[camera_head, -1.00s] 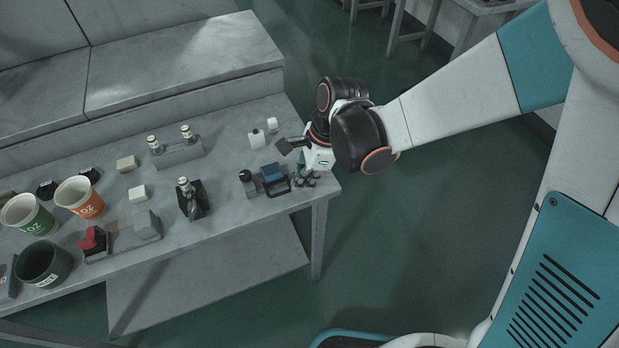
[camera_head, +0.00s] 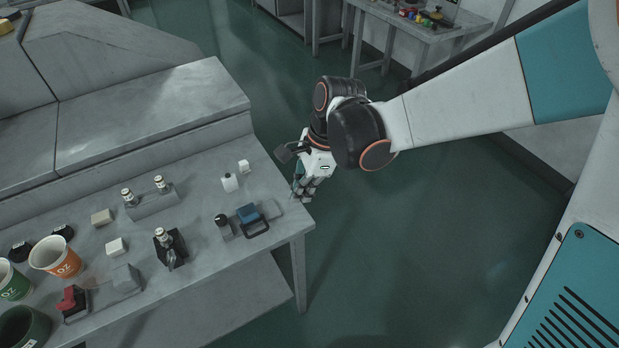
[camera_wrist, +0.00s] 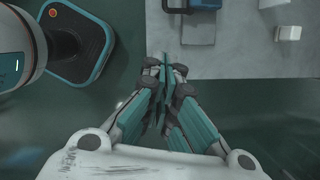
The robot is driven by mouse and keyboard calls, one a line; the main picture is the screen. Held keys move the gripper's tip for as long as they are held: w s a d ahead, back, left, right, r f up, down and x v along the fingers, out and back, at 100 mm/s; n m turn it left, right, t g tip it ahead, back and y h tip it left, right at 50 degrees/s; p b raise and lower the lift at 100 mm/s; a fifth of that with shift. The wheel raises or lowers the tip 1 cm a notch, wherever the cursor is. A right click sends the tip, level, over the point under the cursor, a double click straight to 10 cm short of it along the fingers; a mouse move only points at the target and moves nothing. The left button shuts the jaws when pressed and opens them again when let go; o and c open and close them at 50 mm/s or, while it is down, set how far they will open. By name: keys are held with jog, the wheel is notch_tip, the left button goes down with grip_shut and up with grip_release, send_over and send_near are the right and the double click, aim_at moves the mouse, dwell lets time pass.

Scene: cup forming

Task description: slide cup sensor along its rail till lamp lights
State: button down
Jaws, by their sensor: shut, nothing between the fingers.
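A blue block in a dark frame (camera_head: 252,217) sits near the right end of the grey bench; it may be the cup sensor, but I cannot tell for sure. The wrist view shows its blue part (camera_wrist: 201,5) at the top edge, ahead of my fingers. A flat grey strip lies beside it, possibly the rail. My gripper (camera_head: 299,194) is shut and empty at the bench's right edge, to the right of the blue block and apart from it. Its closed fingertips also show in the wrist view (camera_wrist: 168,66). I cannot make out a lit lamp.
A black-topped post (camera_head: 223,226) stands left of the blue block. White blocks (camera_head: 229,183), a twin-post fixture (camera_head: 150,199), a red switch (camera_head: 72,298) and cups, one orange (camera_head: 55,260), stand on the bench (camera_head: 205,250). Open floor lies right of the bench.

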aim_at(252, 222)
jog(key=b+x, duration=0.1)
jog(key=x, duration=0.1)
jog(key=b+x, duration=0.1)
jog(key=x, duration=0.2)
jog(key=b+x, duration=0.2)
jog(key=x, duration=0.1)
jog(key=shift+d+f, duration=0.1)
jog(key=shift+d, duration=0.3)
jog(key=shift+s+a+b, duration=0.2)
jog(key=shift+a+b, duration=0.05)
jog(key=shift+a, duration=0.3)
jog(key=shift+s+a+b, duration=0.15)
jog(key=shift+a+b, duration=0.05)
jog(key=shift+a, duration=0.4)
jog(key=shift+s+a+f, duration=0.1)
jog(key=shift+s+a, duration=0.1)
jog(key=shift+a, duration=0.45)
jog(key=shift+s+a+f, duration=0.1)
jog(key=shift+s+a, duration=0.15)
jog(key=shift+a, duration=0.25)
jog(key=shift+w+d, duration=0.1)
jog(key=shift+d, duration=0.05)
